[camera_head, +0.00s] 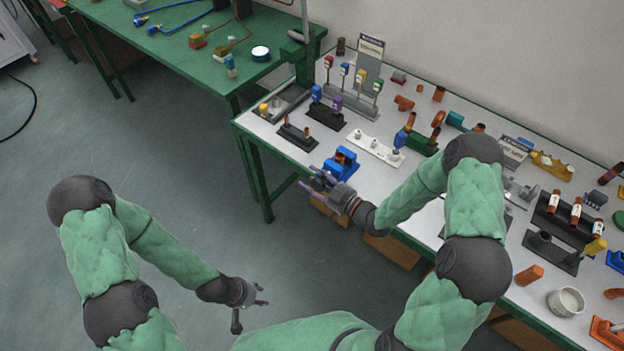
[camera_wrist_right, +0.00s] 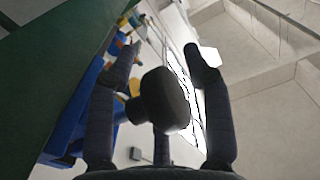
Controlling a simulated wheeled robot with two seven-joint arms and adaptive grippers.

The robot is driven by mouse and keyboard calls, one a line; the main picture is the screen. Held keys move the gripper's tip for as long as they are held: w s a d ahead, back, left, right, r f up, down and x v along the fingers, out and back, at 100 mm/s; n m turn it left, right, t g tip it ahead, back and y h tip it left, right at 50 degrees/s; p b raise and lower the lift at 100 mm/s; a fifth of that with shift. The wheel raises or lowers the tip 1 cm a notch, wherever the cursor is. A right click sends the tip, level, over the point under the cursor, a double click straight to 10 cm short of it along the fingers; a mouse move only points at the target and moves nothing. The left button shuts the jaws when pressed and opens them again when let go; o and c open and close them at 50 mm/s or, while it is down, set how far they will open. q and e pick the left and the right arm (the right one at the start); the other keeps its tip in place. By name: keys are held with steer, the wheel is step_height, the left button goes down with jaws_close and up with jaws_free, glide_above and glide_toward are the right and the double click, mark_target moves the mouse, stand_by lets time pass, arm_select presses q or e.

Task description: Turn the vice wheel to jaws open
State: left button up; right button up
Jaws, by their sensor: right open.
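The small blue vice (camera_head: 341,162) sits near the front edge of the white-topped table in the head view. Its wheel is not clear to make out. My right gripper (camera_head: 312,180) is open just in front and left of the vice, its fingers close to it; contact cannot be told. In the right wrist view, blue surfaces (camera_wrist_right: 65,140), likely the vice, lie left of the open right gripper (camera_wrist_right: 155,70), partly hidden by a dark finger. My left gripper (camera_head: 262,295) hangs low over the floor, away from the table; its opening is unclear.
Behind the vice stand a white rack (camera_head: 375,148), a black stand with pegs (camera_head: 297,135) and several fittings. A green table (camera_head: 190,62) is at the back left. The floor left of the white-topped table is clear.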

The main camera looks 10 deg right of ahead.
steer(key=shift+w+a, duration=0.15)
steer(key=shift+w, duration=0.05)
jaws_close()
